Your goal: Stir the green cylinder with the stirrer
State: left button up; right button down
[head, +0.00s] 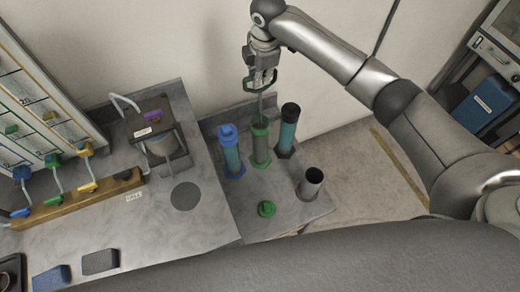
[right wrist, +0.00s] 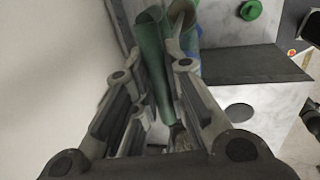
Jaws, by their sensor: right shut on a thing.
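The green cylinder (head: 260,147) stands upright on the grey side counter in the head view, between a blue one and a dark-topped one. My right gripper (head: 261,86) is above its open top, pointing down, shut on the stirrer. The stirrer's thin grey rod (head: 262,106) runs down from the jaws to the cylinder's mouth, and its lower end is hidden there. In the right wrist view, the jaws (right wrist: 165,105) fill the lower middle, with a long green shape between them. My left gripper is out of view.
The blue-capped cylinder (head: 229,152) stands close left, the dark-topped teal cylinder (head: 288,130) close right. An open dark cup (head: 311,183) and a green cap (head: 267,209) are in front. A wall is behind; a rack with valves (head: 80,188) is at left.

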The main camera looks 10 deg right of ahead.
jog(key=shift+r, duration=0.95)
jog(key=shift+r, duration=3.8)
jog(key=shift+r, duration=0.55)
notch_tip(320, 180, up, 2)
